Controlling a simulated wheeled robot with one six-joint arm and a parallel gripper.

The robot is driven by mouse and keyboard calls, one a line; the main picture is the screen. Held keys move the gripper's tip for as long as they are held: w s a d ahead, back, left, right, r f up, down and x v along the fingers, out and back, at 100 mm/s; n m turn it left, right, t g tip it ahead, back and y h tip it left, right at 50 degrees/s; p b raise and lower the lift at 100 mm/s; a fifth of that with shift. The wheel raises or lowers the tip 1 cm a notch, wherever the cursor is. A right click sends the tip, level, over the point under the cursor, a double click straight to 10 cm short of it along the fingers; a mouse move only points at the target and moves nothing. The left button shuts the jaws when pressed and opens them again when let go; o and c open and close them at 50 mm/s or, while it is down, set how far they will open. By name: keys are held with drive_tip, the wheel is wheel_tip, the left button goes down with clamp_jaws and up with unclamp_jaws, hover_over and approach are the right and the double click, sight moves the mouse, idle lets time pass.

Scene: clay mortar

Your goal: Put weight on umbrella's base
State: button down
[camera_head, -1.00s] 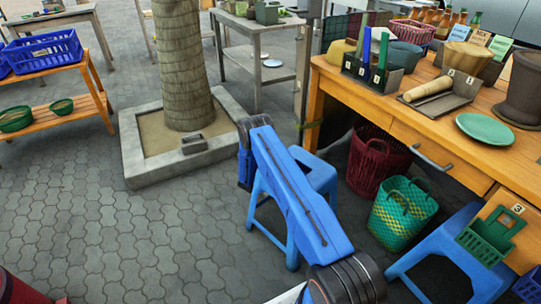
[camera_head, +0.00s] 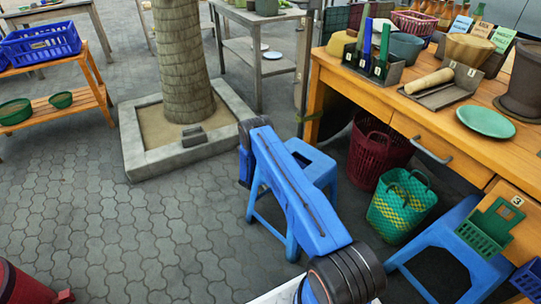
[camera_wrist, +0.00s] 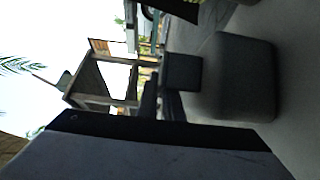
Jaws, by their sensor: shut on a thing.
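In the wrist view, which is turned on its side, a grey rounded block (camera_wrist: 235,78), seemingly the weight, shows in front of the camera. A darker blocky part adjoins it on its left. A large dark slab close to the lens fills the bottom of that view and looks like part of my gripper. The fingertips are not clearly visible, so their exact contact is hidden. In the head view my blue arm reaches toward the lower edge, and its end is cut off. No umbrella or umbrella base is clearly identifiable.
An orange workbench (camera_head: 430,120) with a green plate (camera_head: 485,121) stands at right. Blue stools (camera_head: 318,170), a red basket (camera_head: 375,155) and a green basket (camera_head: 400,205) are near it. A square planter (camera_head: 135,150) surrounds a trunk. Paving at left is open.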

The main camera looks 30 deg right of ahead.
drive_tip(key=shift+w+r, duration=0.1)
drive_tip(key=shift+r, duration=0.05)
drive_tip(key=c, duration=1.9)
unclamp_jaws()
